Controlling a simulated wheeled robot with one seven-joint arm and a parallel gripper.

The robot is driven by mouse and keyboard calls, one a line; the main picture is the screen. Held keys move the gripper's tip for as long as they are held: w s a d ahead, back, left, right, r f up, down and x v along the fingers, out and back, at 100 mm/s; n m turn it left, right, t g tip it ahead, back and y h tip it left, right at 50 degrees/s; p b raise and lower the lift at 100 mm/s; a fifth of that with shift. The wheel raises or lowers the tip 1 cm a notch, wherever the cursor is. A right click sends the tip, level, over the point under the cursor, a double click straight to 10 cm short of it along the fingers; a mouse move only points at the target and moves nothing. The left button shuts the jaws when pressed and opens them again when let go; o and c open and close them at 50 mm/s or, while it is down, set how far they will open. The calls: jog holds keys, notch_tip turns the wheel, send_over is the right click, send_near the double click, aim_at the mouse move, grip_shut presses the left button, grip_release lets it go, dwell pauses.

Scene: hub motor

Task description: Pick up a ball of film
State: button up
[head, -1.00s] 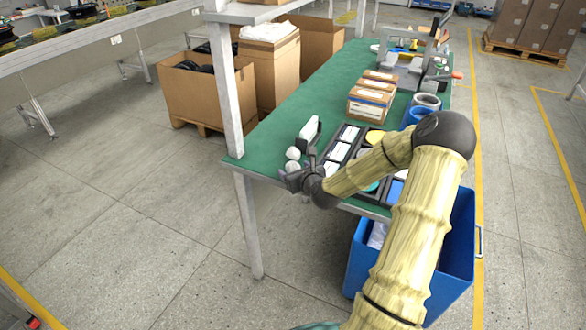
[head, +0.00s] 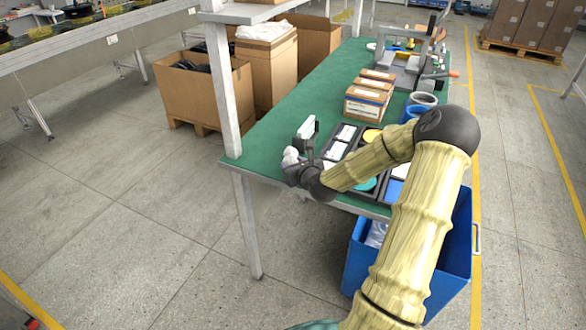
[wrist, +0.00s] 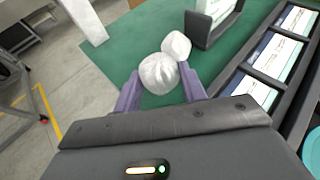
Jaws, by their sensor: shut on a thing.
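Two crumpled white balls of film are near the front left corner of the green table (head: 262,130). The nearer ball (wrist: 158,74) is between the two purple fingers of my gripper (wrist: 160,84) in the wrist view, and the gripper is shut on it. The second ball (wrist: 176,46) is just beyond it and to the right, appearing to touch it. In the head view the balls (head: 290,154) show as a small white clump by my gripper (head: 292,166). The ball's underside is hidden, so I cannot tell if it is off the table.
A white item in a dark upright holder (wrist: 212,22) stands just beyond the balls. A dark compartment tray (wrist: 264,62) with cards lies to the right. Small cartons (head: 367,104) stand further back. A white shelf post (head: 222,85) rises at the table's left edge.

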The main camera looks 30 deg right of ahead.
notch_tip(320, 180, up, 8)
jog(key=shift+f+p, duration=0.1)
jog(key=shift+p, duration=0.5)
jog(key=shift+f, duration=0.1)
